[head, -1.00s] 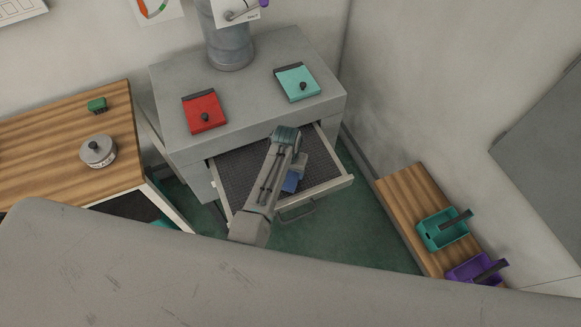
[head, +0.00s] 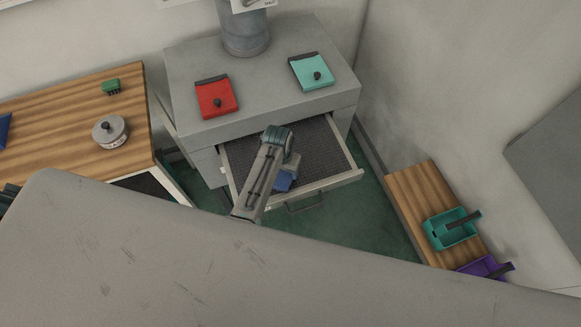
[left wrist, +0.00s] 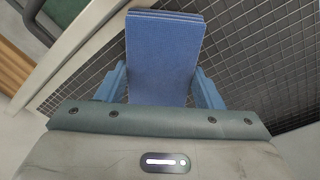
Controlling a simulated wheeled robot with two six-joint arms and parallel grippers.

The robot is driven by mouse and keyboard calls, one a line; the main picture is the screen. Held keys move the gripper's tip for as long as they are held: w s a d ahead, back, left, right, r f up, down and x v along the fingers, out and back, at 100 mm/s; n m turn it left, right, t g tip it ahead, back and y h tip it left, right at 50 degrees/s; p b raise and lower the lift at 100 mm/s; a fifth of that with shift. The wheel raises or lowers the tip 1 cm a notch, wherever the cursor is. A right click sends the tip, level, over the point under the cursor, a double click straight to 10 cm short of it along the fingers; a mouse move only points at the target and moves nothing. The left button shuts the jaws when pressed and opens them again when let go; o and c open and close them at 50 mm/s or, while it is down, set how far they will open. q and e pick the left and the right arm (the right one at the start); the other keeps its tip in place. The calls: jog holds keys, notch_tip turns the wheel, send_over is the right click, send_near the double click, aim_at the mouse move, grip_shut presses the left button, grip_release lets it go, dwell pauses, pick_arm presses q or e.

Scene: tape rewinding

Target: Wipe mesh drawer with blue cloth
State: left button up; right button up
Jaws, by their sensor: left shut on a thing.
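The mesh drawer (head: 318,143) is pulled out of the grey cabinet, its dark mesh floor showing. The mesh also fills the background of the left wrist view (left wrist: 250,50). My left gripper (left wrist: 163,92) is shut on the folded blue cloth (left wrist: 163,55), which sticks out between its blue fingers over the mesh. In the head view the cloth (head: 283,182) shows beside my left arm, near the drawer's front. Most of that gripper is hidden behind the arm there. I cannot tell whether the cloth touches the mesh. My right gripper is not in view.
The grey cabinet (head: 265,95) has a red box (head: 214,98) and a teal box (head: 311,73) on top. A wooden table (head: 60,110) at left holds a round tin (head: 110,132) and a green brush (head: 111,87). A wooden bench (head: 412,190) at right holds teal (head: 447,232) and purple (head: 484,268) containers.

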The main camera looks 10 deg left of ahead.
pick_arm(q)
jog(key=shift+s+a, duration=0.2)
jog(key=shift+a, duration=0.05)
jog(key=shift+w+r, duration=0.1)
jog(key=shift+r, duration=2.9)
notch_tip(320, 180, up, 3)
